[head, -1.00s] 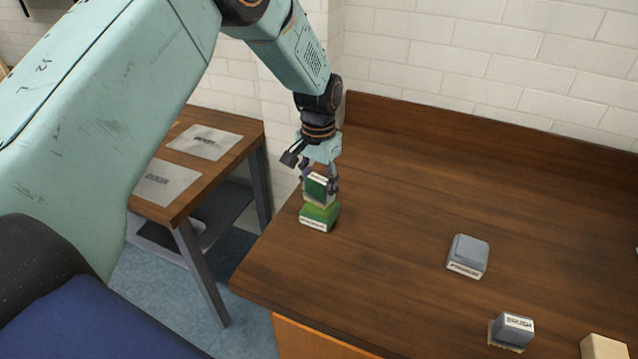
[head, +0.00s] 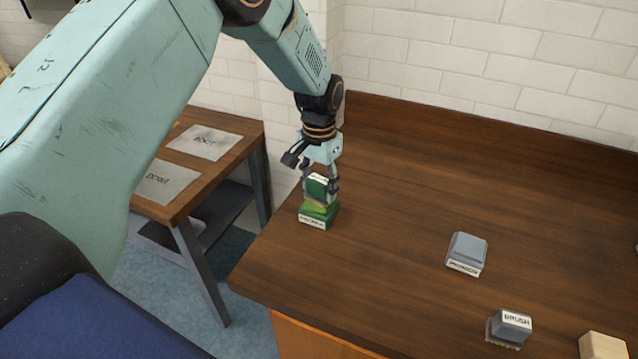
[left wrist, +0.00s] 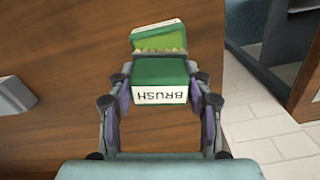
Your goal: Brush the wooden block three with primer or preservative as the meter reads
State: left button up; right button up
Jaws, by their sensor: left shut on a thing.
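My left gripper (head: 320,190) is shut on a green brush (head: 318,187) at the left end of the wooden bench. In the left wrist view the brush (left wrist: 160,78) sits between both fingers, with its white label reading BRUSH. A green container (head: 317,219) with a light green top and a white label stands directly under the brush; it also shows behind the brush in the left wrist view (left wrist: 160,42). The brush's pale bristle end is at the container's top; I cannot tell if they touch. A wooden block (head: 603,346) is partly cut off at the lower right. My right gripper is out of view.
A grey container (head: 467,252) with a label and a grey brush (head: 512,326) labelled BRUSH stand on the bench's right side. The bench's middle (head: 380,230) is clear. A lower table (head: 215,170) with labelled sheets stands to the left, and a brick wall behind.

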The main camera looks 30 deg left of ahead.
aim_at(318, 178)
pick_arm(q)
jog(key=shift+w+a+f, duration=0.1)
jog(key=shift+a+f, duration=0.1)
jog(key=shift+f, duration=0.05)
jog(key=shift+d, duration=0.15)
jog(key=shift+f, duration=0.2)
dwell(0.5)
dwell(1.3)
jog(key=shift+r+p, duration=0.75)
jog(key=shift+p, duration=0.05)
jog(key=shift+r+p, duration=2.4)
jog(key=shift+r, duration=0.45)
jog(key=shift+f, duration=0.15)
